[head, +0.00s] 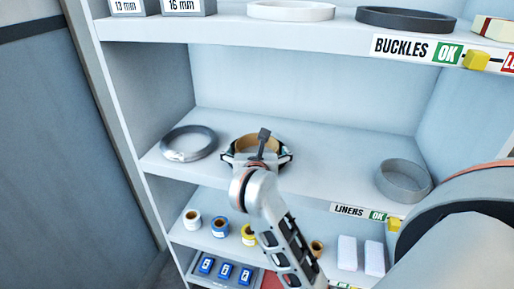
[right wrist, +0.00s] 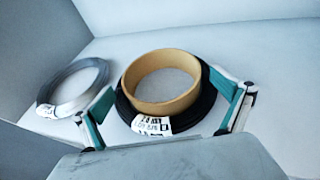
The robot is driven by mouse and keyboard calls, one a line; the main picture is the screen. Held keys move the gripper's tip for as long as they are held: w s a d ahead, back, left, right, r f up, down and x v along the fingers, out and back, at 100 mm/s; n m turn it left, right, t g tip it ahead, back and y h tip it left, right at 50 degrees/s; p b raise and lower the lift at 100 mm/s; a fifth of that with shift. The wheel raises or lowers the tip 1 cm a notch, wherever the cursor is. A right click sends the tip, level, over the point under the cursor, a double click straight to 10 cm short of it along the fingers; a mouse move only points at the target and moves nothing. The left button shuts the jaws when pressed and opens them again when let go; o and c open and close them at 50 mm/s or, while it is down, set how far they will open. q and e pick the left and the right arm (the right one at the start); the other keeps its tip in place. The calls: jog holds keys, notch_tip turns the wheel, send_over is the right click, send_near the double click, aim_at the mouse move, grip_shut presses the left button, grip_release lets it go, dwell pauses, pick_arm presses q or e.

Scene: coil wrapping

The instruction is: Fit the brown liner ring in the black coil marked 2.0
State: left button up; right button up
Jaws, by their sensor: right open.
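The brown liner ring (right wrist: 163,106) sits inside the black coil (right wrist: 206,98) on the middle shelf, its wall standing above the coil's top. In the head view the ring (head: 256,142) shows partly behind my right gripper (head: 257,160). The black coil carries a white tag (right wrist: 151,124) at its front; the print is too small to read surely. My right gripper is open, its teal-padded fingers on either side of the coil. I cannot tell whether the fingers touch it. My left gripper is not in view.
A silvery coil (head: 189,142) lies left of the black coil. A grey ring (head: 403,180) stands at the right of the same shelf, above a LINERS label (head: 349,210). Tape rolls (head: 220,227) are on the shelf below. The shelf between black coil and grey ring is clear.

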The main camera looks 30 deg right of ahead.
jog(key=v, duration=0.8)
